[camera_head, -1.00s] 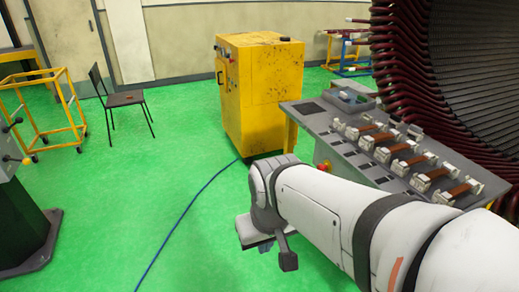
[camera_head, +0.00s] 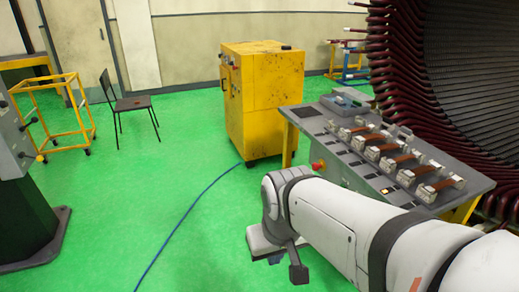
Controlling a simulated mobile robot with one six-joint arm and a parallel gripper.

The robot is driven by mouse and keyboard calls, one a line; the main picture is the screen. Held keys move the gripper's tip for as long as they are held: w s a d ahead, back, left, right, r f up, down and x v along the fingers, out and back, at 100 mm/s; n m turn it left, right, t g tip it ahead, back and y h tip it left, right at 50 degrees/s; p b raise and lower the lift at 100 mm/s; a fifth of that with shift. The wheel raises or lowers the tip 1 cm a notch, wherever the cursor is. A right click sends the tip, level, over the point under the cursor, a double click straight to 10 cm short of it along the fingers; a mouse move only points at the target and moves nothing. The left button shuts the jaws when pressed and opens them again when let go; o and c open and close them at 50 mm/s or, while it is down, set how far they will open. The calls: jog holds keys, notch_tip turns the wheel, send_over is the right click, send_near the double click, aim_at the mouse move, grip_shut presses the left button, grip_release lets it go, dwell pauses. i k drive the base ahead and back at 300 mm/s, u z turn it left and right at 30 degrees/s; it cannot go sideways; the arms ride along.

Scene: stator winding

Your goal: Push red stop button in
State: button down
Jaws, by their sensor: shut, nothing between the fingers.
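A small red button (camera_head: 318,165) with a bit of yellow by it sits low on the near side of the grey console (camera_head: 308,113), just above my wrist in the picture. My white arm reaches in from the lower right. My gripper (camera_head: 298,272) hangs from the wrist over the green floor, with a dark finger end pointing down. It is shut and empty, lower in the picture than the button and apart from it. The wrist hides part of the gripper, and my arm covers the lower front of the console.
Brown-and-white clamps (camera_head: 405,160) line the console top. The large stator (camera_head: 470,80) stands behind it. A yellow cabinet (camera_head: 270,100) stands beyond, with a blue cable (camera_head: 190,210) on the floor. A grey machine (camera_head: 15,150) is at left.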

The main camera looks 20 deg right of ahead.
aim_at(316, 167)
jog(key=z, duration=0.1)
jog(key=i, duration=0.95)
jog(key=u, duration=0.05)
